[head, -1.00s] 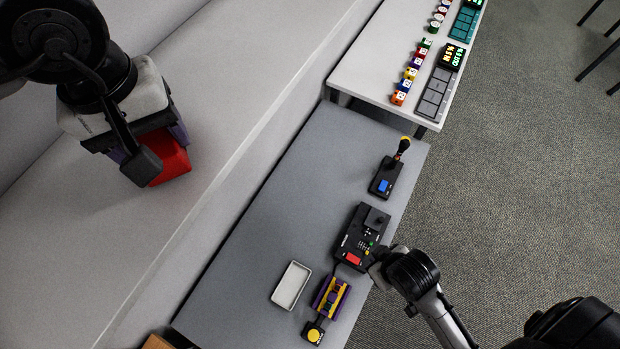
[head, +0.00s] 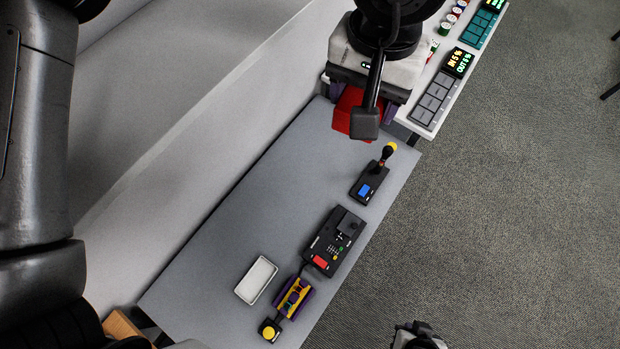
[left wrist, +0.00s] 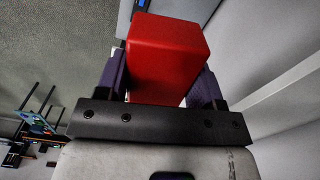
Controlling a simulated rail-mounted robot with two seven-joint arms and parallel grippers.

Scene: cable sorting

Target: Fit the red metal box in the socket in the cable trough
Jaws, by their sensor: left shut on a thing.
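The red metal box (head: 345,112) is held by my left gripper (head: 362,98) over the far end of the grey table, near the white table. The gripper and its camera partly cover the box in the head view. In the left wrist view the red box (left wrist: 167,60) sits between the two purple fingers, which are shut on it. My right gripper (head: 418,332) is only partly in view at the bottom edge, and its fingers cannot be made out. I cannot make out the cable trough or its socket in these views.
On the grey table (head: 230,230) are a joystick box (head: 368,187), a black control box (head: 335,240), a white tray (head: 256,280), a purple-yellow holder (head: 293,297) and a yellow button box (head: 269,331). A white table (head: 425,117) with keypads adjoins. The grey table's left part is clear.

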